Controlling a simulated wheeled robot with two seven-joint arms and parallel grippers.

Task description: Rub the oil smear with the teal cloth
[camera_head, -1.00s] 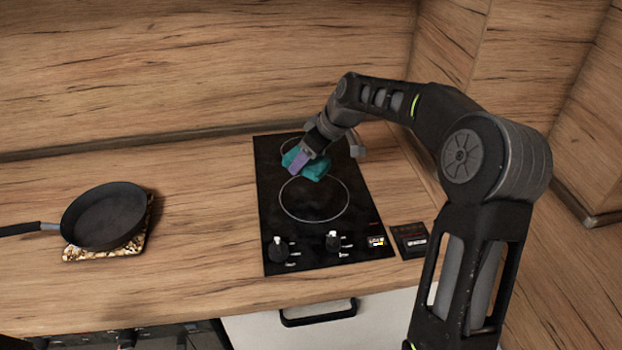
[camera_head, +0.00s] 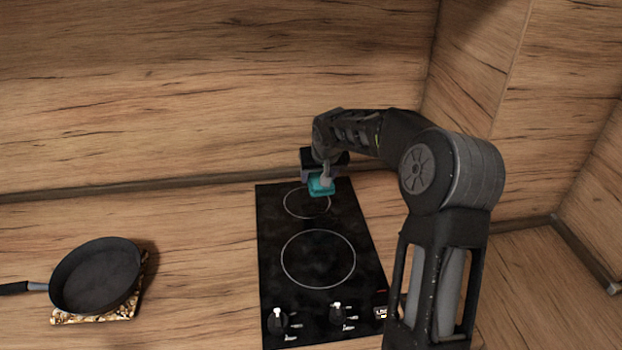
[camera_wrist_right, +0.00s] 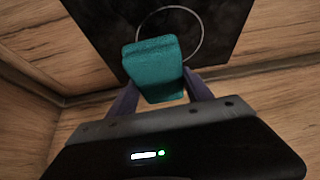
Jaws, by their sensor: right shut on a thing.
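The teal cloth (camera_head: 318,188) is over the rear ring of the black hob (camera_head: 340,215), near its back edge. In the wrist view the cloth (camera_wrist_right: 153,62) stands out from between the fingers, with the hob (camera_wrist_right: 105,25) behind it. My right gripper (camera_head: 325,180) is shut on the cloth; its purple fingers (camera_wrist_right: 160,84) press it from both sides in the wrist view. Whether the cloth touches the glass, I cannot tell. The hob shows faint dull patches, but no oil smear stands out clearly. My left gripper is not in view.
A dark frying pan (camera_head: 97,275) stands on a patterned mat (camera_head: 95,320) at the left, handle pointing left. Two knobs (camera_head: 278,322) sit at the hob's front. Wooden walls (camera_head: 220,90) close in behind and right. The counter between pan and hob is clear.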

